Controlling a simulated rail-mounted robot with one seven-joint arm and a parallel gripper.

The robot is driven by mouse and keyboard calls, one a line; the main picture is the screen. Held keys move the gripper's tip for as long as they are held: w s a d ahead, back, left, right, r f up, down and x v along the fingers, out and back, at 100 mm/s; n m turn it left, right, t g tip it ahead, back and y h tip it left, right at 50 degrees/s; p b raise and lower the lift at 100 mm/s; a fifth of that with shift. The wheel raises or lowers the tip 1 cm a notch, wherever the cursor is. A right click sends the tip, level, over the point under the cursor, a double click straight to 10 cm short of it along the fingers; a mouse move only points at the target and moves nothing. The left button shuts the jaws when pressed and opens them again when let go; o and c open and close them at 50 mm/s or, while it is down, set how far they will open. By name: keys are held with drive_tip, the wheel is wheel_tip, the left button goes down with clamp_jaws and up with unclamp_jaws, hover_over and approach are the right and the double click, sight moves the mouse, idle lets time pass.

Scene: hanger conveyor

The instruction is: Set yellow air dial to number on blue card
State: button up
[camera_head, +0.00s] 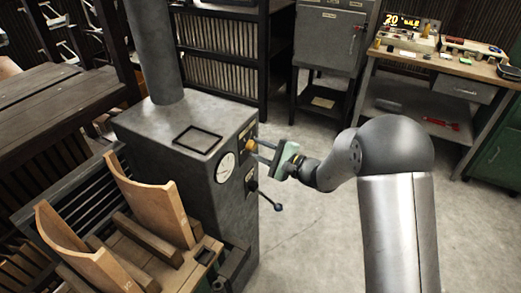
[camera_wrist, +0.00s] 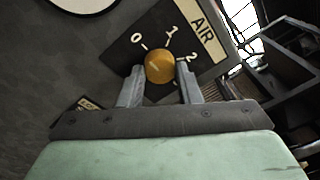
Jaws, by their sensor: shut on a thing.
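The yellow air dial (camera_wrist: 160,65) is a round knob on a dark plate marked AIR, with 0, 1 and 2 printed around it. A further mark at the lower right is partly hidden by a finger. I cannot make out a pointer on the knob. The dial (camera_head: 249,146) also shows small on the grey cabinet's right face in the head view. My gripper (camera_wrist: 159,80) is shut on the dial, one finger on each side. My gripper (camera_head: 262,152) also reaches the cabinet from the right in the head view. I cannot make out a blue card.
The grey cabinet (camera_head: 160,140) has a white gauge (camera_head: 226,167) and a lever with a dark ball (camera_head: 277,207) below the dial. Curved wooden pieces (camera_head: 150,205) stand at front left. A workbench (camera_head: 465,68) with small items is at back right. The floor between is mostly clear.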

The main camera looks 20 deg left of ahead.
drive_tip(key=shift+m, duration=0.3)
drive_tip(key=shift+m+b, duration=0.45)
drive_tip(key=shift+m, duration=0.45)
drive_tip(key=m, duration=0.3)
drive_tip(key=shift+r+h, duration=0.1)
drive_tip(key=shift+h, duration=0.2)
drive_tip(key=m+p, duration=0.1)
drive_tip(key=m, duration=0.2)
drive_tip(key=shift+r+g+p, duration=0.1)
drive_tip(key=shift+g+p, duration=0.25)
drive_tip(key=shift+g, duration=0.05)
drive_tip(key=shift+m+p, duration=0.65)
drive_tip(key=shift+m, duration=0.75)
drive_tip(key=o, duration=1)
